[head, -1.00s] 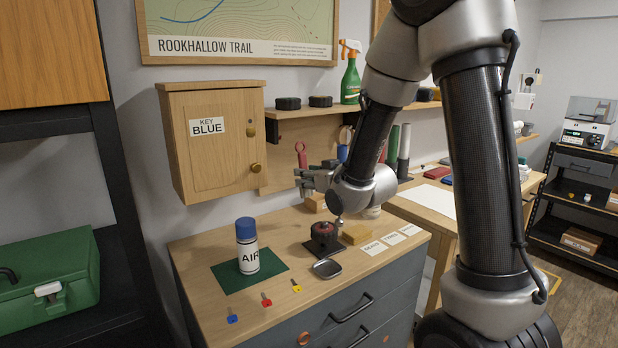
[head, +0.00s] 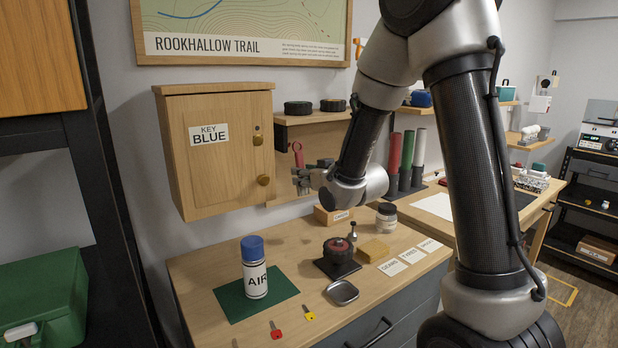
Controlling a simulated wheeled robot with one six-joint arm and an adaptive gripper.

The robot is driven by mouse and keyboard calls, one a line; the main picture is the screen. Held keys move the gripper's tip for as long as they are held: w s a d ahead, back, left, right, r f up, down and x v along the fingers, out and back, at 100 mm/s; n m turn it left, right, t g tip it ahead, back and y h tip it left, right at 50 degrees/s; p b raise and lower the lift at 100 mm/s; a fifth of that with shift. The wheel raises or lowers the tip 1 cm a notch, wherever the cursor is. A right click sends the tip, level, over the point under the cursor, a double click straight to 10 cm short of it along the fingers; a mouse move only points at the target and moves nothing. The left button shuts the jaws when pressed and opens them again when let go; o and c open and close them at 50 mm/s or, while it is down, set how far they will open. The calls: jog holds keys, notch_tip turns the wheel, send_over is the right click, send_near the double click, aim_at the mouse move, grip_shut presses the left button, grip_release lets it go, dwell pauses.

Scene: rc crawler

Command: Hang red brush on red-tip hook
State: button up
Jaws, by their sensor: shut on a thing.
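The red brush (head: 298,153) is upright with its ringed handle end up, in front of the wooden back panel right of the key cabinet. My gripper (head: 302,181) is shut on it just below the red handle. The brush's lower part is hidden or too small to make out. I cannot tell whether the brush touches the panel or a hook. The red-tip hook cannot be made out; the brush, my gripper and my arm cover part of the panel.
A wooden key cabinet (head: 216,150) hangs at left, close to my gripper.

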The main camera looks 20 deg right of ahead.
jog(key=x, duration=0.7)
dwell(0.6)
jog(key=shift+w, duration=0.2)
dwell(0.4)
jog(key=o, duration=1.1)
